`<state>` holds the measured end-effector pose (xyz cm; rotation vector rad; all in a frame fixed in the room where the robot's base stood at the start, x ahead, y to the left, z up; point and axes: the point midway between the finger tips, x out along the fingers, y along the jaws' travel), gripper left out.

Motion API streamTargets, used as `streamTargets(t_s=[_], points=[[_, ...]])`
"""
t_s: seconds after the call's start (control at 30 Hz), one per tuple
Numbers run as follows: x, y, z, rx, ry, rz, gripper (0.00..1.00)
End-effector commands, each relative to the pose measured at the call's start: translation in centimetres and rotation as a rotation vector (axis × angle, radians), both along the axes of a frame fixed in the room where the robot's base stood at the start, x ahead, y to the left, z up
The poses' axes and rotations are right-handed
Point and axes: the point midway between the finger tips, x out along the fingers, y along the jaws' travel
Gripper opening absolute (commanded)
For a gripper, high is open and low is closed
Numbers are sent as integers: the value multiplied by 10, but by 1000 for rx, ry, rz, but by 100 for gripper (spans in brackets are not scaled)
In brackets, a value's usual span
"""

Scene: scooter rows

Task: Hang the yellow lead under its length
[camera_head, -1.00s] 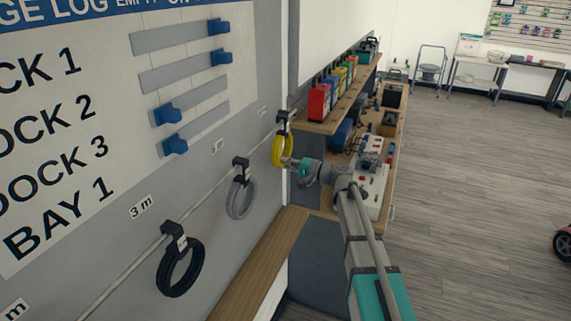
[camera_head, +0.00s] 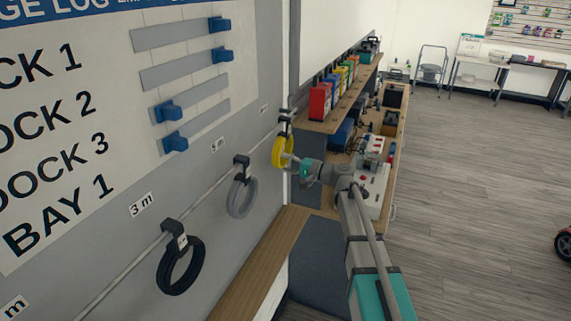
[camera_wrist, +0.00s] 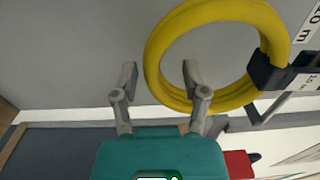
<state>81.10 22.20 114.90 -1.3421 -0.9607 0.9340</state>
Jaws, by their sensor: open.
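The yellow lead (camera_head: 280,152) is a coiled ring hanging from a black clip (camera_head: 285,120) at the far end of the wall rail. In the wrist view the coil (camera_wrist: 158,45) fills the upper middle, with its black clip (camera_wrist: 268,72) to the right. A "10 m" label (camera_wrist: 308,26) is on the wall beside it. My gripper (camera_head: 295,162) is at the coil; in the wrist view its jaws (camera_wrist: 158,82) are open. One finger appears outside the coil and the other over its opening, with the strand between them. Contact cannot be told.
A grey coil (camera_head: 242,198) and a black coil (camera_head: 181,266) hang nearer on the rail, by "5 m" (camera_head: 217,145) and "3 m" (camera_head: 143,205) labels. A cluttered workbench (camera_head: 395,130) stands behind my arm. A wooden ledge (camera_head: 262,265) runs below. Floor at right is mostly clear.

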Motion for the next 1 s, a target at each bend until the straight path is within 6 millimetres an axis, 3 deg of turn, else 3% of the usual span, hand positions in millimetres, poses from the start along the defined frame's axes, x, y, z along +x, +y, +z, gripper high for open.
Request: streamTargets(t_s=[0.33,0.73,1.0], points=[[-4,-10,0,-1,0,-1,58],[-19,-54,0,-2,1,-2,58],[-25,-70,-1,-3,1,-1,58]])
